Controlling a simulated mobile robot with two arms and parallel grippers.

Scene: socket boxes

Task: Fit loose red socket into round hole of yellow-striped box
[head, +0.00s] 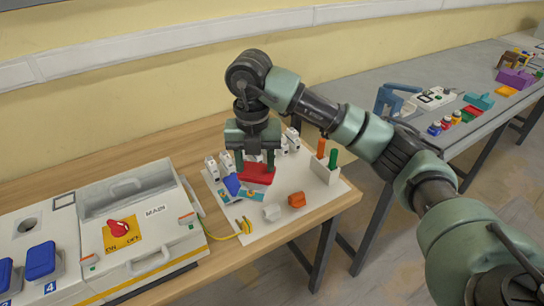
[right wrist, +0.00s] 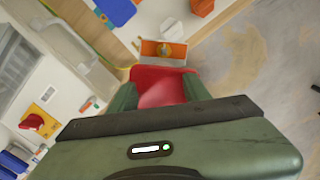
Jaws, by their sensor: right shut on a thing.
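My right gripper (head: 253,158) is shut on the red socket (head: 257,174), above the white board on the wooden table. In the right wrist view the red socket (right wrist: 160,86) sits between the two fingers; its underside is hidden. The white box (head: 183,237) with a yellow stripe along its lower front stands at the left, well apart from the gripper. Its round hole (head: 28,225) shows dark and empty at the far left. Blue sockets (head: 41,262) sit in front of the hole. My left gripper is not in view.
The white board (head: 290,222) holds a blue piece (head: 231,185), an orange piece (head: 297,200), several white pieces and a holder with orange and green sticks.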

